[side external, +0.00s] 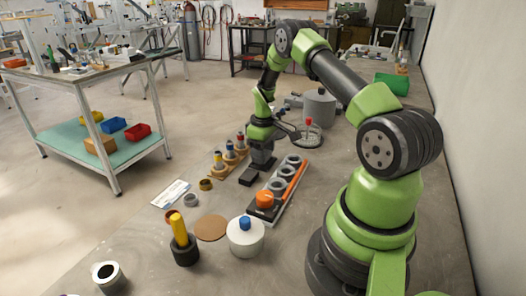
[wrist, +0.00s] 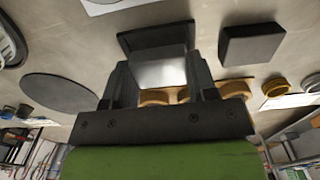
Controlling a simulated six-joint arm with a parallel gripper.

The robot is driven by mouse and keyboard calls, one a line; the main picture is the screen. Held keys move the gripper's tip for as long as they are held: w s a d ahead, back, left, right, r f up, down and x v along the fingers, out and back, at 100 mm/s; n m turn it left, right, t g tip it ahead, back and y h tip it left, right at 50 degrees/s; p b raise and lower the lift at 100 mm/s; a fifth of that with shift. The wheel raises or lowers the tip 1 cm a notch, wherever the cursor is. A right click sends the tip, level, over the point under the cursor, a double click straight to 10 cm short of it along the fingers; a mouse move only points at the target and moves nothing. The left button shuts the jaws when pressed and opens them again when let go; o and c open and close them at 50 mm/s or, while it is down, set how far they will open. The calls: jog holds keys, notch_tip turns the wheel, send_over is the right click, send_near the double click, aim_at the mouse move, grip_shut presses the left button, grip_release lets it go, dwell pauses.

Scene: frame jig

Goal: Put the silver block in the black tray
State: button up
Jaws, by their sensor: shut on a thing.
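My gripper (side external: 262,150) points down over the bench, beside the wooden peg rack. In the wrist view, its jaws (wrist: 158,85) are closed on the silver block (wrist: 160,72), which has a bright, smooth face. The black tray (wrist: 150,34) shows just beyond the block in the wrist view, with its dark rim around and behind it. The block overlaps the tray in that view; I cannot tell whether it touches the tray floor. In the side view, the gripper mostly hides the block and tray.
A dark block (wrist: 252,45) lies beside the tray; it also shows in the side view (side external: 249,176). The wooden rack (side external: 231,157) with coloured pegs stands close by. A jig with grey rings and an orange knob (side external: 264,198) lies in front. A dark disc (wrist: 58,95) is to the left.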

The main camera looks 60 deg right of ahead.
jog(key=shift+f, duration=0.2)
dwell(0.5)
jog(key=shift+f, duration=0.4)
jog(key=o, duration=1.3)
jog(key=shift+r, duration=0.1)
jog(key=shift+r, duration=0.7)
jog(key=shift+r, duration=0.1)
jog(key=shift+r, duration=3.4)
